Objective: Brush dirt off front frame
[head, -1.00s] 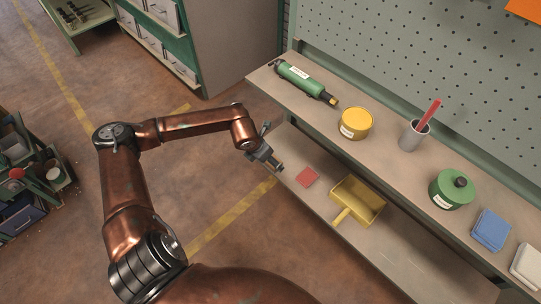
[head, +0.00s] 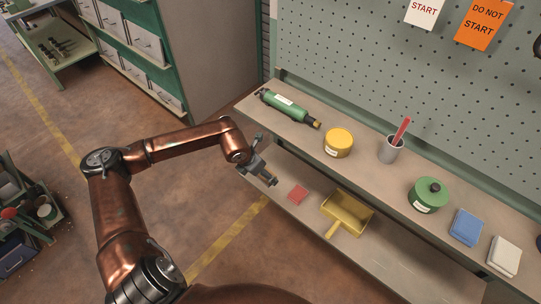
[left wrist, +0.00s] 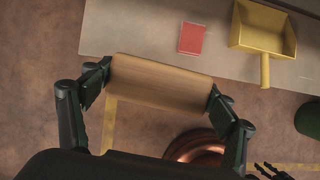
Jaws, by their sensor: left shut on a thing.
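My left gripper (head: 270,180) is at the left end of the lower shelf in the head view. In the left wrist view it is shut on a wooden block (left wrist: 160,80), which spans the space between its two fingers. The block looks like the back of a brush; no bristles show. A yellow dustpan (head: 346,211) lies on the lower shelf, and it also shows in the left wrist view (left wrist: 262,30). Dark finger-like parts at the lower right of the left wrist view may be my right gripper (left wrist: 272,172); its state is unclear. I cannot pick out the front frame.
A red pad (head: 298,193) lies on the lower shelf (head: 385,254). The upper shelf carries a green cylinder tool (head: 286,105), yellow tin (head: 338,142), grey cup (head: 391,149), green can (head: 428,195) and blue cloth (head: 466,227). Open floor lies left of the bench.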

